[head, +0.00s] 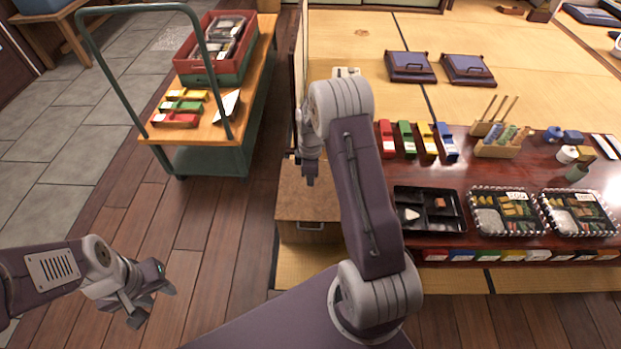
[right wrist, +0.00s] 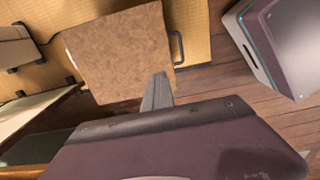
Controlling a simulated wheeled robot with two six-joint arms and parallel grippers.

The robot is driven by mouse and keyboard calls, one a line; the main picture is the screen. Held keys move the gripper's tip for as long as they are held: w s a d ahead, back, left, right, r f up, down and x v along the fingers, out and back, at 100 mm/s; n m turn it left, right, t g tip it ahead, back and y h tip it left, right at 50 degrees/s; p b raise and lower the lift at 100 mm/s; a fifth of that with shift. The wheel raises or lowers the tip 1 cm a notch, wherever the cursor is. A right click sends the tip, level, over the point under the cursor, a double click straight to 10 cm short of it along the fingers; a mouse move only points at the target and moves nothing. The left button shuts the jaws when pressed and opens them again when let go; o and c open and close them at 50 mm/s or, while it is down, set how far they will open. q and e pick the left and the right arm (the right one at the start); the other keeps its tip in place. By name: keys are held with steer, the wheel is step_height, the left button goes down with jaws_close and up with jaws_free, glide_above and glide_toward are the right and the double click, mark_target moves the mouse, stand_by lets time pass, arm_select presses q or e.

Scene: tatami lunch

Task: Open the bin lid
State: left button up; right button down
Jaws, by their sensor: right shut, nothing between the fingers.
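The bin (head: 309,233) is a brown box with a speckled flat lid (head: 292,198) and a dark handle (head: 311,226) on its front. The lid lies flat and shut. In the right wrist view the lid (right wrist: 120,50) fills the upper left, with the handle (right wrist: 178,48) at its right edge. My right gripper (head: 310,182) points down over the lid, shut and empty; its fingertips (right wrist: 157,78) show near the lid's edge. I cannot tell whether they touch it. My right arm hides the bin's right part. My left gripper (head: 155,302) is open and empty, low over the wooden floor.
A green cart (head: 205,160) with a wooden top stands left of the bin, carrying a red crate (head: 213,75). A dark red table (head: 465,180) with bento trays (head: 428,228) is to the right. A thin upright panel (head: 299,75) stands behind the bin.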

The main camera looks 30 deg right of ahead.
steer(key=c, duration=1.5)
jaws_free()
step_height(320, 180, up, 9)
steer(key=p, duration=0.5)
